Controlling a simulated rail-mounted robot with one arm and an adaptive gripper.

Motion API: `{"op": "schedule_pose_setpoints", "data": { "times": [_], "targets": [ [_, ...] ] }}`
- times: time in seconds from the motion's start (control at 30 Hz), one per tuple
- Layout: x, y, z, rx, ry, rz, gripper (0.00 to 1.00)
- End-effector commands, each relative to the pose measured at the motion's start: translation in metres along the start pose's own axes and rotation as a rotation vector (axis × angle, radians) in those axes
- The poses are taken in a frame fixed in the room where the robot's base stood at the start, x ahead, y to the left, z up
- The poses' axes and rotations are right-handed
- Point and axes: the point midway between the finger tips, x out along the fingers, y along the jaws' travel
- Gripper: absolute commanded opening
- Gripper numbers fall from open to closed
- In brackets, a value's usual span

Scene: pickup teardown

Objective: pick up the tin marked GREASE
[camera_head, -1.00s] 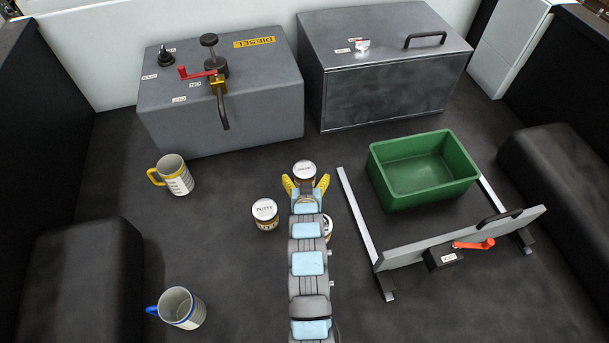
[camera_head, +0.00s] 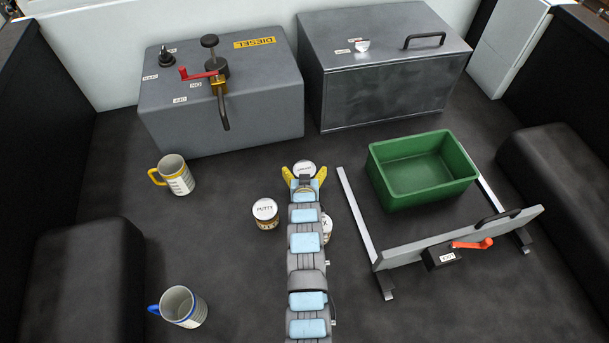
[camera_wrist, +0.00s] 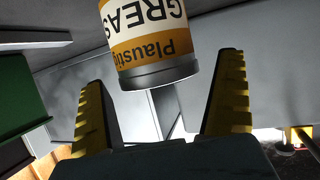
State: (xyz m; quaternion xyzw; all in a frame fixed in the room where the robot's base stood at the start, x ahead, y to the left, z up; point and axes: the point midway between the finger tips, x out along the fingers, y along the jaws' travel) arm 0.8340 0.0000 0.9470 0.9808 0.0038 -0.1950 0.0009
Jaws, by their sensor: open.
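The GREASE tin (camera_wrist: 152,40) shows in the wrist view, upside down, with an orange and white label reading GREASE and a grey metal rim. In the head view its pale lid (camera_head: 304,169) shows just beyond my gripper (camera_head: 304,178), whose yellow fingers are spread on either side of its near part. In the wrist view my gripper (camera_wrist: 166,108) is open, one yellow finger on each side. The tin lies ahead between the finger lines, with gaps to both fingers. The tin's lower body is hidden by my gripper in the head view.
A PUTTY tin (camera_head: 265,213) stands left of my arm. Another tin (camera_head: 327,229) is partly hidden right of my arm. A green bin (camera_head: 384,190) and a metal frame (camera_head: 357,218) are at right. The DIESEL tank (camera_head: 220,130) and a grey box (camera_head: 385,97) stand behind. Two mugs (camera_head: 177,174) (camera_head: 183,308) are at left.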

Motion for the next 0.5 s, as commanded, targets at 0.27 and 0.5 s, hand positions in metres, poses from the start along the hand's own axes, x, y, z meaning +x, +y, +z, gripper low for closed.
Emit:
{"op": "schedule_pose_setpoints", "data": {
  "times": [0.27, 0.5],
  "targets": [
    [0.0105, 0.0000, 0.0005, 0.000, -0.002, 0.000, 1.00],
    [0.0103, 0.0000, 0.0003, 0.000, -0.001, 0.000, 0.77]
  ]
}}
